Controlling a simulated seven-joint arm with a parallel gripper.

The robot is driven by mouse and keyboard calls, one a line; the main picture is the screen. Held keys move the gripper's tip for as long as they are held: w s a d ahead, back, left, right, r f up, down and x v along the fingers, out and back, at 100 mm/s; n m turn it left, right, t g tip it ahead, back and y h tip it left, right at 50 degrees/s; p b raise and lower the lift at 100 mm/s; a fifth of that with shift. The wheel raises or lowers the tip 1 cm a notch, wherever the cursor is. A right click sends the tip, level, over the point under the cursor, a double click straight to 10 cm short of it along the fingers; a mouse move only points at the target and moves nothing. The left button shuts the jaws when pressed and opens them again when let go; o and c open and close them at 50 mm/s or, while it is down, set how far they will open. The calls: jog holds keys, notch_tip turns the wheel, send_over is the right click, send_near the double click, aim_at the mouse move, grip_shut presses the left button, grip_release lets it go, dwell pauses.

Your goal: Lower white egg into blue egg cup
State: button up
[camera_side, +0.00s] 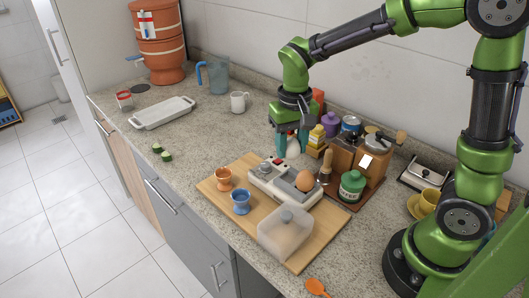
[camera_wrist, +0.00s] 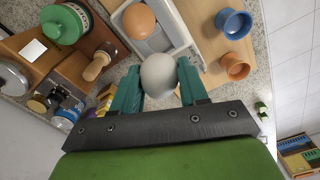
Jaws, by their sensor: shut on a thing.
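My gripper (camera_side: 290,138) points down above the back of the wooden board (camera_side: 303,253). Its teal fingers are shut on the white egg (camera_side: 293,148); the wrist view shows the egg (camera_wrist: 159,74) between the fingertips (camera_wrist: 160,84). The blue egg cup (camera_side: 241,201) stands upright on the board, in front and to the left of the gripper, and looks empty. It also shows in the wrist view (camera_wrist: 233,23), apart from the held egg. An orange-brown egg cup (camera_side: 225,179) stands beside it.
A brown egg (camera_side: 305,181) sits in a white-grey egg cooker (camera_side: 268,182) on the board. A translucent lid (camera_side: 285,232) lies at the board's front. Jars, a pestle (camera_side: 325,166) and a wooden box crowd the right. Counter left of the board is mostly clear.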

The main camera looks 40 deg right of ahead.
aim_at(289, 140)
jog(key=r, duration=0.3)
jog(key=shift+w+a+r, duration=0.15)
jog(key=shift+a, duration=0.2)
jog(key=w+a+f, duration=0.4)
jog(key=a+f, duration=0.1)
jog(key=a, duration=0.6)
jog(key=shift+w+a, duration=0.15)
jog(key=shift+f, duration=0.15)
jog(key=shift+f, duration=0.75)
jog(key=shift+f, duration=2.25)
dwell(0.9)
